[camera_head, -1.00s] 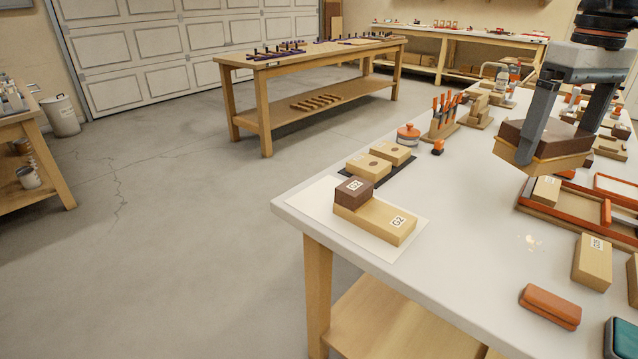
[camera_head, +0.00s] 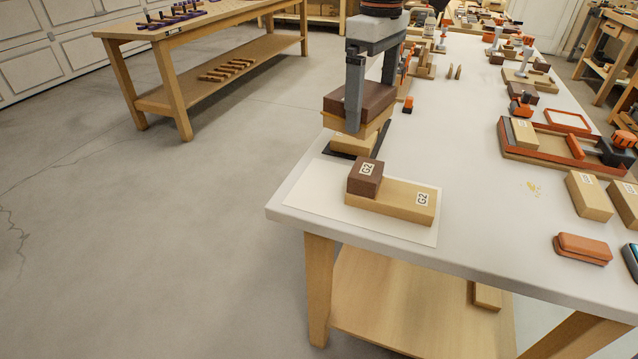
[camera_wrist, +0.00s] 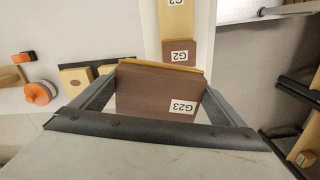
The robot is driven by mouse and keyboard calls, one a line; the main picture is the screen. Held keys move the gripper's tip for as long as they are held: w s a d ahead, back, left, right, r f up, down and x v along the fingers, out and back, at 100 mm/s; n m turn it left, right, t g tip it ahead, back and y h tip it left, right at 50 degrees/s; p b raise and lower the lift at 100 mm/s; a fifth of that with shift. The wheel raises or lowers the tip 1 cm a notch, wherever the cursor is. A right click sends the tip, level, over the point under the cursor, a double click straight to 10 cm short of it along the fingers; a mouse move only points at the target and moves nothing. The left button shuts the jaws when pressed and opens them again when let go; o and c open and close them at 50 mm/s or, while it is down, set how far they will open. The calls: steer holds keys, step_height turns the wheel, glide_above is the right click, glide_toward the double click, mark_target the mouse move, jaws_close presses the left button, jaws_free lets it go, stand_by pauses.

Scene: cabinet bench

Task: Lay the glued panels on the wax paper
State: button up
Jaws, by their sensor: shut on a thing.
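My gripper (camera_head: 368,108) is shut on a glued panel (camera_head: 360,97), a dark brown block on a lighter wood layer. In the wrist view this panel (camera_wrist: 160,95) shows a G23 label between the fingers. It is held above the bench near the back left edge of the wax paper (camera_head: 308,196). The wax paper is a white sheet at the bench's near left corner. On it lies another glued panel, a long light wood piece (camera_head: 395,200) labelled G2 with a short dark brown block (camera_head: 365,177) on its left end.
A dark mat (camera_head: 340,153) with light blocks lies behind the paper, partly hidden by the held panel. To the right are a red clamping frame (camera_head: 545,158), a light block (camera_head: 588,195) and an orange case (camera_head: 582,249).

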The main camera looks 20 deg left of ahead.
mark_target(334, 115)
steer(key=s+a+f+n, duration=0.1)
steer(key=a, duration=0.1)
steer(key=s+a+f, duration=0.1)
steer(key=a, duration=0.1)
steer(key=s+a+f+n, duration=0.1)
steer(key=s+a+f, duration=0.1)
steer(key=shift+n, duration=0.3)
steer(key=shift+f, duration=4.9)
steer(key=shift+f, duration=0.15)
steer(key=o, duration=0.8)
steer(key=shift+o, duration=0.2)
step_height(334, 115, up, 12)
steer(key=shift+r, duration=0.15)
